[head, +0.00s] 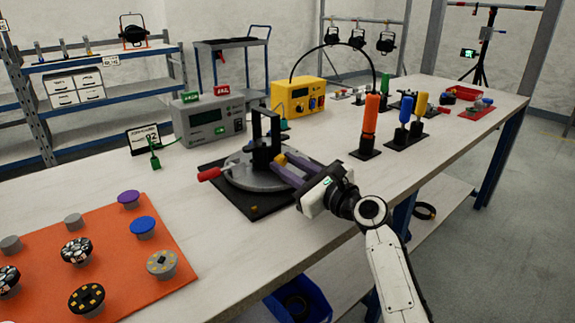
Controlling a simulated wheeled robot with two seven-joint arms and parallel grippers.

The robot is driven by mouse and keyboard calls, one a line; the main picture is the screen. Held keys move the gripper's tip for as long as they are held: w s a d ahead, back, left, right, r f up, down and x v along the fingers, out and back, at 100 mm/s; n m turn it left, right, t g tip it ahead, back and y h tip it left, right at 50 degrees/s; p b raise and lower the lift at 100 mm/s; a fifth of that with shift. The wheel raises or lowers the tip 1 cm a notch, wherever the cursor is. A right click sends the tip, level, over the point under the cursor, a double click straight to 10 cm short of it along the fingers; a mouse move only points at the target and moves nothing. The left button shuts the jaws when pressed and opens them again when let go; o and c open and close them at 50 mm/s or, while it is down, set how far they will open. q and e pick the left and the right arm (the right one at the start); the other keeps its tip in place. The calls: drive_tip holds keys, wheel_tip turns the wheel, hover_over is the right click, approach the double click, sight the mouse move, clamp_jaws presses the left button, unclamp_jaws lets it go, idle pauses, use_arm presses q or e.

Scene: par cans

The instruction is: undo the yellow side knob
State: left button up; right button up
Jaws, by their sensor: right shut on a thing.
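A round grey turntable fixture (247,181) sits on a black base plate (250,211) on the bench, with a dark upright yoke (274,128) standing on it. The yellow side knob (280,160) shows as a small patch on the right side of the yoke. My right gripper (283,166) reaches in from the right with its purple fingers at the knob and is shut on it. The fingers hide much of the knob. A red-ended handle (209,174) sticks out from the left of the fixture. My left gripper is out of view.
An orange mat (110,265) with several round parts lies at the left front. A grey meter box (208,118) and a yellow box (298,97) stand behind the fixture. Orange, blue and yellow-handled screwdrivers (371,115) stand upright to the right. The bench front near the mat is clear.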

drive_tip(key=o, duration=0.8)
drive_tip(key=p+v, duration=0.2)
drive_tip(key=v, duration=0.8)
drive_tip(key=shift+s+d+p, duration=0.1)
drive_tip(key=shift+p, duration=0.25)
